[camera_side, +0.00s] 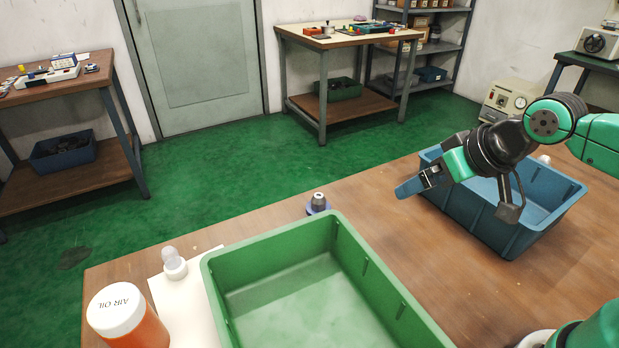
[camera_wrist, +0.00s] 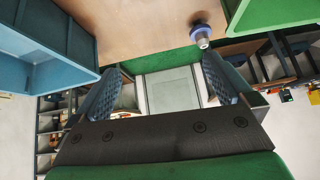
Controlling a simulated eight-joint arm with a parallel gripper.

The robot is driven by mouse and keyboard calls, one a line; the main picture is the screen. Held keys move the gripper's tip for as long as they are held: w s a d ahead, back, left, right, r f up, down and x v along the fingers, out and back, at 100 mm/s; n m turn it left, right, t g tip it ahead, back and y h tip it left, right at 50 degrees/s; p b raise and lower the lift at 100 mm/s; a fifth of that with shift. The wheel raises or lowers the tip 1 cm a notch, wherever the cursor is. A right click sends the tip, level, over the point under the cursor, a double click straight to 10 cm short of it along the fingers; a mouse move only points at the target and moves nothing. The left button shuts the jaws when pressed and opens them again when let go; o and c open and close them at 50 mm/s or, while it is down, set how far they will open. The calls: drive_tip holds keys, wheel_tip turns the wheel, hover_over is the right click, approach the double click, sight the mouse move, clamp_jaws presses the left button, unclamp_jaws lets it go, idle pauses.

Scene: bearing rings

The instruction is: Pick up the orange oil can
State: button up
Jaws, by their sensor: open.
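The orange oil can (camera_side: 148,332) stands at the near left of the table in the side view. It has a white lid marked AIR OIL, and its lower part is cut off by the frame edge. My gripper (camera_side: 405,188) is in the air by the left end of the blue bin, far to the right of the can. In the wrist view my gripper (camera_wrist: 160,66) has its two blue textured fingers wide apart with nothing between them. The can does not show in the wrist view.
A green bin (camera_side: 381,279) stands between the can and my gripper. A blue bin (camera_side: 500,237) is below my arm. A small blue-based part (camera_side: 318,205) sits behind the green bin.

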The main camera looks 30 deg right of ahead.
drive_tip(key=w+a+m+t+y, duration=0.1)
drive_tip(key=w+a+m+y, duration=0.4)
drive_tip(key=a, duration=0.4)
drive_tip(key=m+g+y, duration=0.2)
drive_tip(key=m+y, duration=0.5)
drive_tip(key=m, duration=1.1)
approach(137, 306)
drive_tip(key=a, duration=0.2)
drive_tip(key=x, duration=0.7)
drive_tip(key=shift+w+d+f, duration=0.25)
drive_tip(key=shift+w+f, duration=0.1)
drive_tip(key=shift+w, duration=0.05)
drive_tip(key=shift+d+f+x, duration=0.1)
drive_tip(key=shift+f+x, duration=0.05)
drive_tip(key=shift+x, duration=0.7)
drive_tip(key=shift+d+f+x, duration=0.1)
drive_tip(key=shift+f+x, duration=0.1)
drive_tip(key=shift+x, duration=0.7)
drive_tip(key=shift+f+x, duration=0.15)
drive_tip(key=shift+x, duration=0.7)
drive_tip(key=c, duration=1.3)
drive_tip(key=shift+c, duration=0.8)
